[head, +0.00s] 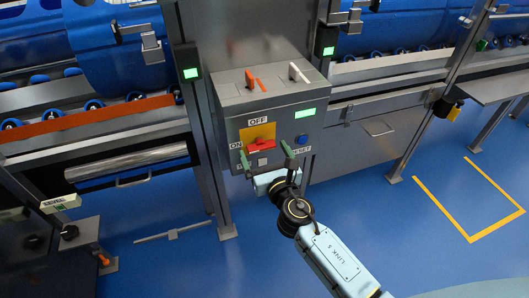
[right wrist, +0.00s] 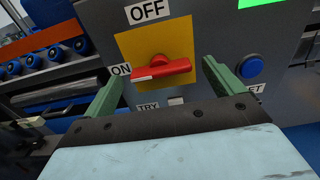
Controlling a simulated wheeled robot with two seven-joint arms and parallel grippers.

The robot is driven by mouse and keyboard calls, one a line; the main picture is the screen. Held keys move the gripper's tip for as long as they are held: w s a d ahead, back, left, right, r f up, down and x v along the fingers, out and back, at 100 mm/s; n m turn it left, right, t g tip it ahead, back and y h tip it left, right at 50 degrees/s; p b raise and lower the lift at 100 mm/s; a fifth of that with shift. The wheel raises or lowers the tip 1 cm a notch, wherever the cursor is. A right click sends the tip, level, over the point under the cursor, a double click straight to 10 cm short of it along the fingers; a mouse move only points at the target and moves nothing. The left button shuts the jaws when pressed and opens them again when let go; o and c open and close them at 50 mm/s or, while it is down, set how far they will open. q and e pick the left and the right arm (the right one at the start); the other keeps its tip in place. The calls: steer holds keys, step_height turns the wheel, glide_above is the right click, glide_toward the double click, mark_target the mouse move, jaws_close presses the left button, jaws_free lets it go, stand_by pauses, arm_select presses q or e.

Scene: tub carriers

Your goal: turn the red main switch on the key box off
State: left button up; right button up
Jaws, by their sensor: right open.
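The key box (head: 276,98) is a grey box on a metal column. Its front bears a yellow plate (right wrist: 125,46) with the red main switch (right wrist: 165,70). The switch handle lies roughly horizontal, its pale-edged end towards the ON label (right wrist: 121,69); the OFF label (right wrist: 147,11) is above. The red switch also shows in the head view (head: 262,146). My right gripper (head: 267,156) is open in front of the box, just below the plate. In the right wrist view its green fingers (right wrist: 162,72) stand either side of the handle, apart from it. My left gripper is out of view.
A blue button (right wrist: 250,67) is right of the right finger, and a small TRY label (right wrist: 148,107) is below the switch. Orange and white handles (head: 294,72) stand on the box's sloped top. Blue floor (head: 350,220) is open around my right arm.

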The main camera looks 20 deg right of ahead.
steer(key=shift+w, duration=0.3)
steer(key=c, duration=0.8)
steer(key=shift+c, duration=0.9)
